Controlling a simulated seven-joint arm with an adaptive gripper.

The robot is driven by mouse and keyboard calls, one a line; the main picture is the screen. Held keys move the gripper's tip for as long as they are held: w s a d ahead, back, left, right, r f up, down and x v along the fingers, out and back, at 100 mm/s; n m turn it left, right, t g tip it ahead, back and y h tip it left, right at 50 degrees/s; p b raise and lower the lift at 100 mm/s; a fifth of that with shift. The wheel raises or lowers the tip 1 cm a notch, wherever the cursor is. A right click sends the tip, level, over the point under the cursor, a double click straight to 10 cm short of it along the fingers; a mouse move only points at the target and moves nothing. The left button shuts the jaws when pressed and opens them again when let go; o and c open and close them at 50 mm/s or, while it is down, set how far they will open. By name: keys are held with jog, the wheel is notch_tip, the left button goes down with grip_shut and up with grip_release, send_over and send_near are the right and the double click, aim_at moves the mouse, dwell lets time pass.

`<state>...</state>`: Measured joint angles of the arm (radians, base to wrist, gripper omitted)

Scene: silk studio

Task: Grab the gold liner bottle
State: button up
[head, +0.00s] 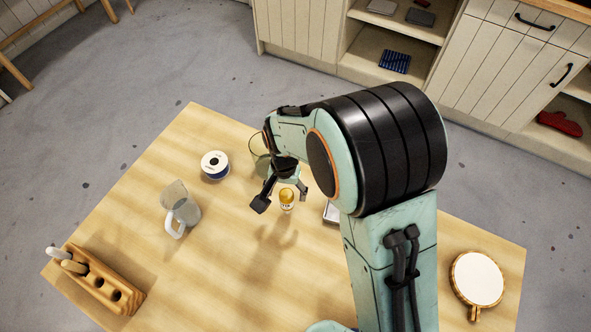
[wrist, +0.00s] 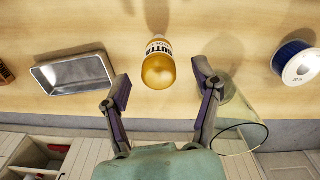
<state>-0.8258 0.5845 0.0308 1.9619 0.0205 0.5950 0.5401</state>
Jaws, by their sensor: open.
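The gold liner bottle (head: 287,198) is a small bottle with gold contents and a white label with dark lettering, on the wooden table. In the wrist view the bottle (wrist: 158,66) is just beyond and between my fingertips, its label partly readable. My gripper (head: 282,199) is open, with one finger on each side of the bottle in the head view. In the wrist view my gripper (wrist: 160,85) shows a gap on both sides of the bottle, with no contact visible. My arm hides part of the table in the head view.
A clear glass vessel (wrist: 240,128) stands close to one finger. A metal tray (wrist: 75,73) lies on the other side. The table's front-middle is clear.

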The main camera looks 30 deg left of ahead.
notch_tip(320, 180, down, 5)
jog(key=shift+f, duration=0.1)
grip_shut()
